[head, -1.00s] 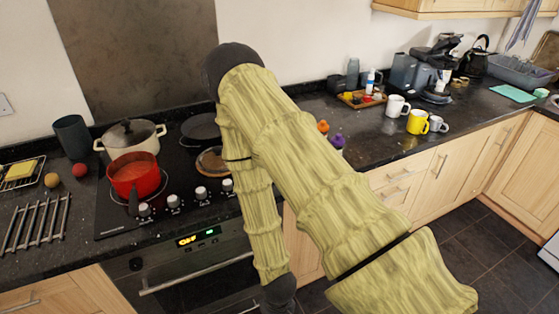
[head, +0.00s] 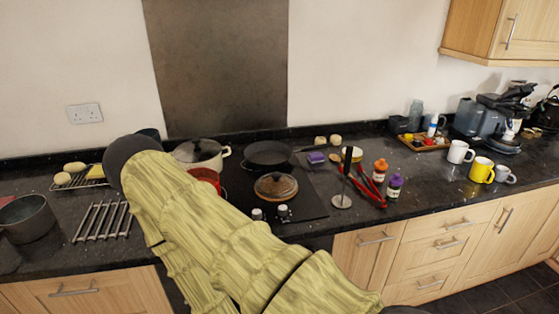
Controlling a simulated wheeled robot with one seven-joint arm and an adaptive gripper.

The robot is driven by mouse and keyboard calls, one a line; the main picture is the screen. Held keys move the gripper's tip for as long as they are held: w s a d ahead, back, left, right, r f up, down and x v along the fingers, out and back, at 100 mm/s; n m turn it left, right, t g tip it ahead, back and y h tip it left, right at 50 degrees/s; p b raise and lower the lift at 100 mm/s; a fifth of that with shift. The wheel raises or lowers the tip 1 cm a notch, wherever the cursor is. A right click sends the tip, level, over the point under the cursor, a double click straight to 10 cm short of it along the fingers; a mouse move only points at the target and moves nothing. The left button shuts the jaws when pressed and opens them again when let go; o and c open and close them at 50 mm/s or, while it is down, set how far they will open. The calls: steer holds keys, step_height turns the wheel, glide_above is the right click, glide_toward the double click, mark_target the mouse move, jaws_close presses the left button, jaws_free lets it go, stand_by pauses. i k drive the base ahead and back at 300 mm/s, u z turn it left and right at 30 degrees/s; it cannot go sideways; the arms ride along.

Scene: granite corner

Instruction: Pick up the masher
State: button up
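What looks like the masher (head: 342,201) stands on the dark counter right of the hob in the head view. It has a black upright handle and a round silver foot. Red-handled utensils (head: 371,187) lie close beside it on the right, and a small bowl is just behind its handle. My gripper is not in view. My arm, in a yellow-green sleeve, crosses the lower left of the picture, well left of the masher, and hides part of the hob and counter.
An orange-capped bottle (head: 380,171) and a purple-capped bottle (head: 394,187) stand right of the masher. A lidded brown pan (head: 276,188) sits on the hob to its left. Mugs (head: 481,170) stand farther right. The counter between the bottles and mugs is mostly clear.

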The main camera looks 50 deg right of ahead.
mark_target(344, 201)
steer(key=u, duration=0.6)
steer(key=i, duration=1.45)
steer(key=z, duration=3.15)
